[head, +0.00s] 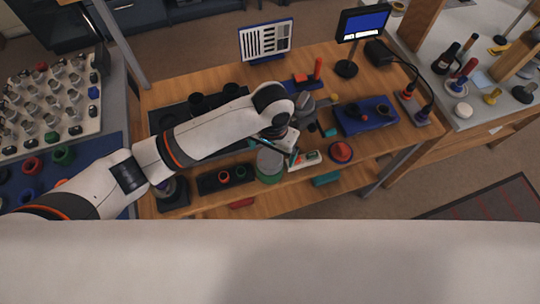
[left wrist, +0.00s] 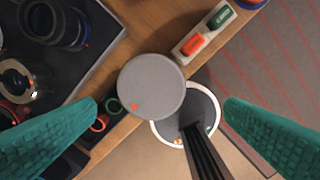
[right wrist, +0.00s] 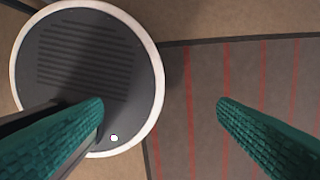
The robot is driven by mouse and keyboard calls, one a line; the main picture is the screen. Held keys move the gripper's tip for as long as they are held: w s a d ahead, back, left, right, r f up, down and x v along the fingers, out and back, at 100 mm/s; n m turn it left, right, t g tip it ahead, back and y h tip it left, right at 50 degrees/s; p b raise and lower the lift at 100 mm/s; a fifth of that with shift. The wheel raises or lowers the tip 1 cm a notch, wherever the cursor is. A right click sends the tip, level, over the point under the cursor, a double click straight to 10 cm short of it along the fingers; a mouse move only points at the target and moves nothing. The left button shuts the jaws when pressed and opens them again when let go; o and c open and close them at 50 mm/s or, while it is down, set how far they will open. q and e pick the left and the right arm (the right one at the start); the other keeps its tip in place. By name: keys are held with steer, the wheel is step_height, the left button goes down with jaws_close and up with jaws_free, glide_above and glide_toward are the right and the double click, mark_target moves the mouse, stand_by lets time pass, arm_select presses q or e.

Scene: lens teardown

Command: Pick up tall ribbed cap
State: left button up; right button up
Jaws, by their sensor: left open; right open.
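A round grey-topped cylinder (head: 270,162), which I take for the tall ribbed cap, stands at the front edge of the wooden table with green around its lower part. Its ribs cannot be made out. In the left wrist view its flat grey top (left wrist: 152,85) has a small orange dot. My left gripper (left wrist: 160,106) is open, with its green fingers to either side of the cap's top in that view and nothing held. In the head view it hangs close by the cap, partly hidden by its arm. My right gripper (right wrist: 160,103) is open and empty above the floor.
A white tray with red and green pieces (left wrist: 200,35) lies close beside the cap. A dark holder with small rings (head: 226,178) is on its other side. A red round piece (head: 341,151) and a blue tray (head: 367,116) stand to the right.

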mark_target(270, 157)
arm_select(q)
steer(key=shift+f, duration=0.35)
steer(key=shift+w+f, duration=0.2)
steer(key=shift+f, duration=0.05)
steer(key=f, duration=0.1)
steer(key=f+p, duration=0.1)
steer(key=f, duration=0.2)
steer(key=shift+w+a+f+p, duration=0.25)
steer(key=shift+a+p, duration=0.05)
steer(key=shift+p, duration=0.05)
steer(key=shift+f, duration=0.2)
arm_select(e)
steer(key=shift+w+d+r, duration=0.15)
steer(key=shift+w+r, duration=0.8)
arm_select(q)
steer(key=shift+c, duration=0.7)
steer(key=c, duration=0.9)
arm_select(e)
steer(key=shift+s, duration=0.15)
